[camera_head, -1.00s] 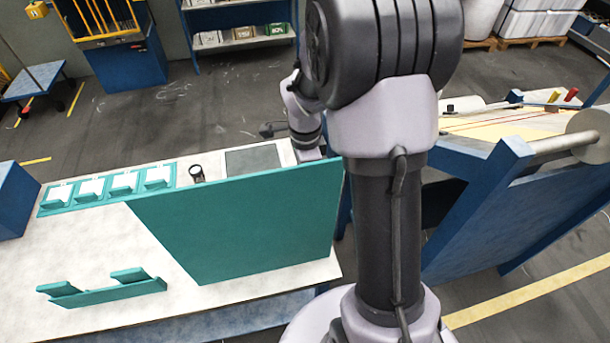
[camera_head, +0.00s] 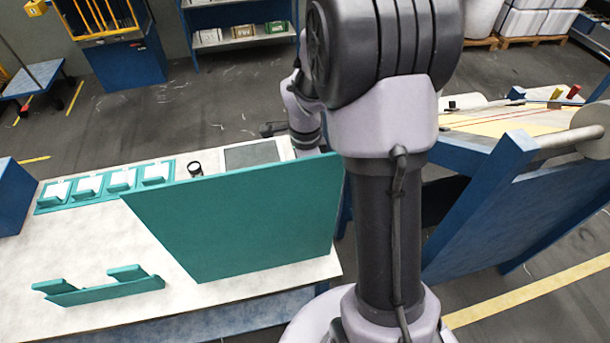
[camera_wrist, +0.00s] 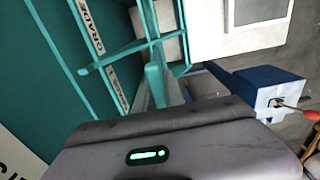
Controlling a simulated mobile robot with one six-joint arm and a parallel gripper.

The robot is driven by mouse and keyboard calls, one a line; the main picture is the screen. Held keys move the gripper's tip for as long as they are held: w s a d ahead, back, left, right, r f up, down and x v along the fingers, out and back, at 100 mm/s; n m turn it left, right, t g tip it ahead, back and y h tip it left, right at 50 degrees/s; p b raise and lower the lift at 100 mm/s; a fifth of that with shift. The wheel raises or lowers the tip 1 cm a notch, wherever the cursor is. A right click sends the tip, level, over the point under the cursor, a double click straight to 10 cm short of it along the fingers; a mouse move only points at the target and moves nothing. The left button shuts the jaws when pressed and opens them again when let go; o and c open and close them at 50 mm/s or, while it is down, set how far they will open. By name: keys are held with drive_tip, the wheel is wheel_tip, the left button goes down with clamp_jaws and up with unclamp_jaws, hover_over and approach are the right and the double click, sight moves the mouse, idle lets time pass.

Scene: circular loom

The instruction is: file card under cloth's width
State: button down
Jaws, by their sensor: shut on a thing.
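A large teal board (camera_head: 240,220) stands upright on the pale table. The wrist view shows its other face (camera_wrist: 50,70), with teal rails and white labels, one reading "GRADE". My gripper (camera_wrist: 150,105) is close to these rails, its grey body filling the lower part of the wrist view. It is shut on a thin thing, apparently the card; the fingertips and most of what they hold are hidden. In the head view my wrist is behind the board's top right corner. The cloth (camera_head: 500,118) shows pale yellow on the loom at right.
Several teal holders with white cards (camera_head: 88,184) line the table's back left. A black cylinder (camera_head: 195,169) and a grey plate (camera_head: 252,155) are beyond the board. A teal stand (camera_head: 105,291) is at front left. The blue loom frame (camera_head: 480,190) rises at right.

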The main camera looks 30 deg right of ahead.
sight(305, 198)
drive_tip(key=shift+f+b, duration=2)
drive_tip(key=shift+f, duration=0.25)
drive_tip(key=c, duration=1.3)
unclamp_jaws()
drive_tip(key=shift+c, duration=0.2)
drive_tip(key=shift+r, duration=0.1)
wheel_tip(305, 198, up, 17)
drive_tip(key=p, duration=0.3)
drive_tip(key=shift+r, duration=0.2)
